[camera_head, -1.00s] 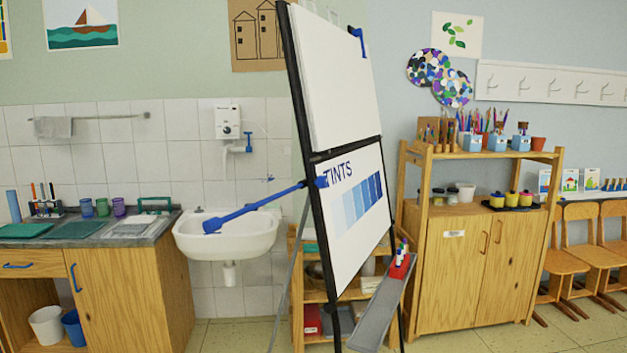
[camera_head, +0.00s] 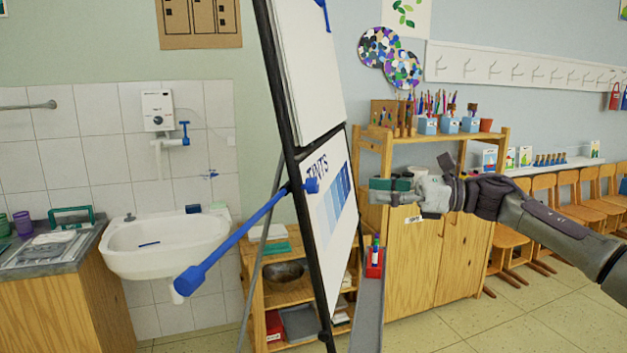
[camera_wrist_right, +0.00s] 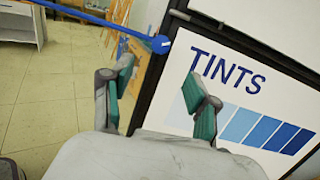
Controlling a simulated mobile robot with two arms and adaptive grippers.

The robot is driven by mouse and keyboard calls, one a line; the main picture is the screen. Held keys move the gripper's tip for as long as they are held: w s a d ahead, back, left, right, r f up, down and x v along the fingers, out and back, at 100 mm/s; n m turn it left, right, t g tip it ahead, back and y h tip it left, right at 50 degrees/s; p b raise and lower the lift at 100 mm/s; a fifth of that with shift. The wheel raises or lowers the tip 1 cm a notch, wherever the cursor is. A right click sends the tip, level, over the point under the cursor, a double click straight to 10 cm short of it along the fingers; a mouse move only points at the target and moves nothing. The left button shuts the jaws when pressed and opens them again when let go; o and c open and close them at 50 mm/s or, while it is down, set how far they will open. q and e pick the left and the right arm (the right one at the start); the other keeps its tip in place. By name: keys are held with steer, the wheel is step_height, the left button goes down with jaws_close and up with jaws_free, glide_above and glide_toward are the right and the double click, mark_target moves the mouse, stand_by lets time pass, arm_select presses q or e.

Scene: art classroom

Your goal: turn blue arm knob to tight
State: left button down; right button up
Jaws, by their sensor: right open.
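The blue arm (camera_head: 235,243) reaches from the frame of the easel (camera_head: 290,150) out to the left and down, ending in a wide blue end piece (camera_head: 188,280). Its blue knob (camera_head: 312,185) sits at the easel end, beside the "TINTS" sheet (camera_head: 335,205). In the right wrist view, the knob (camera_wrist_right: 160,44) lies beyond the fingertips, roughly between them. My right gripper (camera_head: 375,191) is open and empty, to the right of the easel, its fingers pointing left toward the knob. It also shows in the wrist view (camera_wrist_right: 160,85), apart from the knob. My left gripper is not in view.
A tilted grey tray (camera_head: 368,315) with a red pen holder (camera_head: 375,263) projects low from the easel. A wooden cabinet (camera_head: 460,250) stands behind my right arm. The sink (camera_head: 165,245) is at the left. Open floor lies at the lower right.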

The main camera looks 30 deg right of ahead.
mark_target(317, 186)
steer(key=p+x, duration=0.6)
steer(key=x, duration=0.5)
steer(key=shift+w+a+r, duration=0.1)
steer(key=shift+r, duration=0.05)
steer(key=shift+w+a, duration=0.3)
jaws_close()
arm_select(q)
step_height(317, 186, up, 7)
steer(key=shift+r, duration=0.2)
